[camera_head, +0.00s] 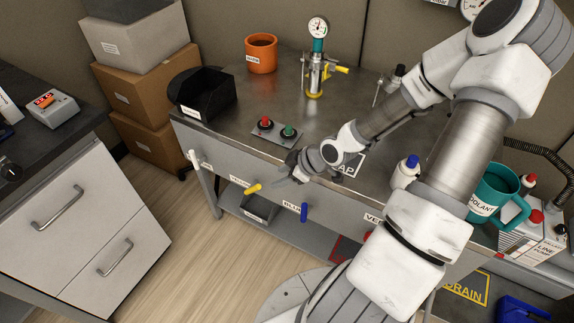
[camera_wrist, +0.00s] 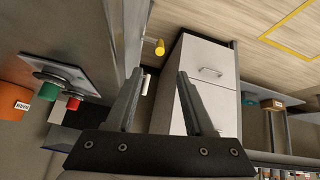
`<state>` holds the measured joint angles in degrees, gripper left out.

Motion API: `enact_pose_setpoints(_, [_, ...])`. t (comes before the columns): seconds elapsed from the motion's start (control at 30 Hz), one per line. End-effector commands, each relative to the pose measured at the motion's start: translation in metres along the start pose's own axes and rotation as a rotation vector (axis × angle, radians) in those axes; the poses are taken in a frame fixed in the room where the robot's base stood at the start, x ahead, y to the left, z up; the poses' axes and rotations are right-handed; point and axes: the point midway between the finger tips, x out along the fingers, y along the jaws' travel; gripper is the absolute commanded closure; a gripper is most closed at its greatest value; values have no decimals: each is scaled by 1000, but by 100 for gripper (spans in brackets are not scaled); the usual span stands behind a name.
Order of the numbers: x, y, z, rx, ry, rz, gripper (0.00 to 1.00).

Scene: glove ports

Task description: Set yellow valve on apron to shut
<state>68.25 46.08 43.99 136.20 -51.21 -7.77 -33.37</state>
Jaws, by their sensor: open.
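The yellow valve (camera_head: 253,189) is on the front apron (camera_head: 228,172) of the steel bench, beside a small label. Its handle sticks out at a slant in the head view. My gripper (camera_head: 284,174) is just right of it and above, close to the bench's front edge, apart from the handle. In the wrist view the yellow handle (camera_wrist: 160,47) shows beyond the fingertips, roughly between the lines of the two fingers. My gripper (camera_wrist: 158,76) is open there, with nothing between the fingers. The valve's exact setting is hard to read.
A white handle (camera_head: 194,160) is left on the apron and a blue handle (camera_head: 304,212) right. A button box (camera_head: 274,132) with red and green buttons sits on the bench near my gripper. A black bin (camera_head: 203,95) stands at the left end.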

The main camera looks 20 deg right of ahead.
Motion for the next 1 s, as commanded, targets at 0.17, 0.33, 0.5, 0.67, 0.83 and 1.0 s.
enact_pose_setpoints(0.17, [-21, 1, -1, 2, 0, 0, 47])
enact_pose_setpoints(0.33, [-27, 0, -1, 0, 1, -1, 47])
enact_pose_setpoints(0.5, [-27, 0, 0, -1, 1, -1, 47])
enact_pose_setpoints(0.67, [-27, 0, 0, -1, 0, -1, 56])
enact_pose_setpoints(0.83, [-25, 1, 3, -3, -63, -13, 86])
enact_pose_setpoints(1.0, [-26, 7, 7, 3, -222, -25, 100])
